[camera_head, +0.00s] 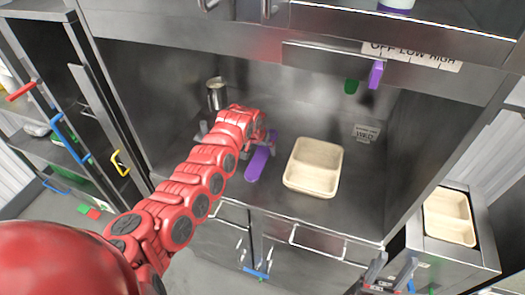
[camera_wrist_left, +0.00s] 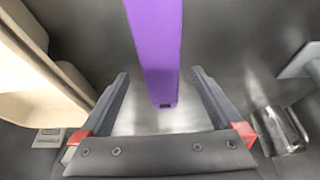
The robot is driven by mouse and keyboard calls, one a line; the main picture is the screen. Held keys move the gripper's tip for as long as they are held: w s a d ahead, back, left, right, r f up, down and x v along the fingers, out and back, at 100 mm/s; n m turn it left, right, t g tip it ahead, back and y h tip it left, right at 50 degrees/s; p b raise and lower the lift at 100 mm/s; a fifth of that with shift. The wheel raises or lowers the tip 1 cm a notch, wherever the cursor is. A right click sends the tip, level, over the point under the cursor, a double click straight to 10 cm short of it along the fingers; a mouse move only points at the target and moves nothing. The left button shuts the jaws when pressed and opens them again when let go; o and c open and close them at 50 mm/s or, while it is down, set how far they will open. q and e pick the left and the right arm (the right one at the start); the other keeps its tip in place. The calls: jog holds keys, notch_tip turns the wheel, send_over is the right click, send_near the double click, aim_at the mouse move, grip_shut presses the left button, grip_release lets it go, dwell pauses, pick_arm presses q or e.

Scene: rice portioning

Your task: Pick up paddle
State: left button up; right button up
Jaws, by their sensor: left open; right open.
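The purple paddle (camera_head: 262,162) lies on the metal counter, left of the beige container. In the left wrist view its purple handle (camera_wrist_left: 156,45) runs from the top edge down to an end between the fingers. My left gripper (camera_wrist_left: 160,76) is open, with one finger on each side of the handle and visible gaps at both sides. In the head view the red left arm hides part of the paddle and most of this gripper. My right gripper (camera_head: 395,264) is open and empty at the lower right, low in front of the counter, far from the paddle.
A metal cup (camera_head: 217,95) stands behind the left arm. Another beige container (camera_head: 449,217) sits in a metal stand at right. A shelf with a purple clip (camera_head: 376,74) overhangs the counter.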

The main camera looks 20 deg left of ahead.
aim_at(263, 153)
pick_arm(q)
jog(key=shift+x, duration=1.2)
jog(key=c, duration=1.4)
jog(key=shift+r, duration=0.15)
jog(key=shift+c, duration=0.2)
